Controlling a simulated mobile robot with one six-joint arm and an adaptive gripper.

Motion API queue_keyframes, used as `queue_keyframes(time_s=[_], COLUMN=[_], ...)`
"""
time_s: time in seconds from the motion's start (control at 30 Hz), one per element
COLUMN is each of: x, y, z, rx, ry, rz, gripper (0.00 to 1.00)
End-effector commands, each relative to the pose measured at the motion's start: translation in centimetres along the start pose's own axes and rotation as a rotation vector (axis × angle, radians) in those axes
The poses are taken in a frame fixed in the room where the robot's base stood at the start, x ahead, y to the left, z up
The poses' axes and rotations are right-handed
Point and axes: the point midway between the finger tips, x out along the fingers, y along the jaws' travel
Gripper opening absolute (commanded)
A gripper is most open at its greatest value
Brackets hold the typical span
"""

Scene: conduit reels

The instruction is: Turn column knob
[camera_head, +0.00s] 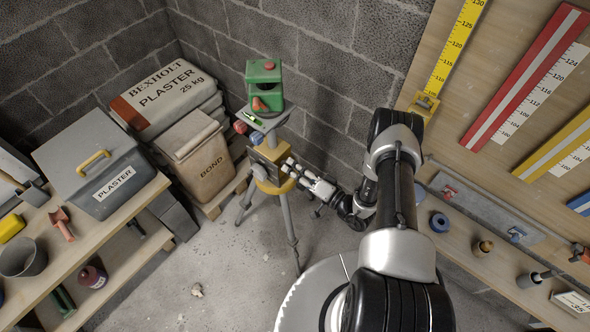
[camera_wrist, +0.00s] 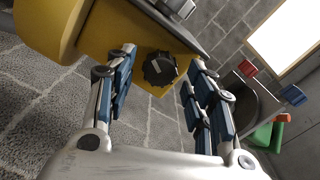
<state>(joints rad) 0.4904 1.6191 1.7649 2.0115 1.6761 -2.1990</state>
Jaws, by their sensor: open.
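The black ribbed column knob (camera_wrist: 160,68) sits on the yellow tripod body (camera_wrist: 95,25) in the wrist view. My gripper (camera_wrist: 161,60) is open, its two blue-padded fingers either side of the knob in the picture. I see no clear contact; the exact depth gap is hard to tell. In the head view my gripper (camera_head: 288,168) reaches from the right to the yellow tripod body (camera_head: 270,182). The knob cannot be made out there. A green laser level (camera_head: 264,86) stands on the tripod's top plate (camera_head: 268,120).
A grey block wall (camera_head: 335,90) is close behind the tripod. Plaster bags and a bond bag (camera_head: 205,160) on a pallet are left of it. A bench with a grey plaster box (camera_head: 95,165) is at left. A wooden shelf (camera_head: 480,265) with tools is at right.

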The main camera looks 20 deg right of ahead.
Motion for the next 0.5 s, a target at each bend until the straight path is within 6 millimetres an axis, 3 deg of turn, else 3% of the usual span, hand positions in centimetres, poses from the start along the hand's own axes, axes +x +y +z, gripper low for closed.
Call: queue_keyframes(time_s=[0.27, 0.5], x=[-0.3, -4.0], y=[0.0, 0.1], z=[0.0, -0.2], rx=[0.001, 0.003], ry=[0.001, 0.007], rz=[0.001, 0.005], gripper=[0.49, 0.49])
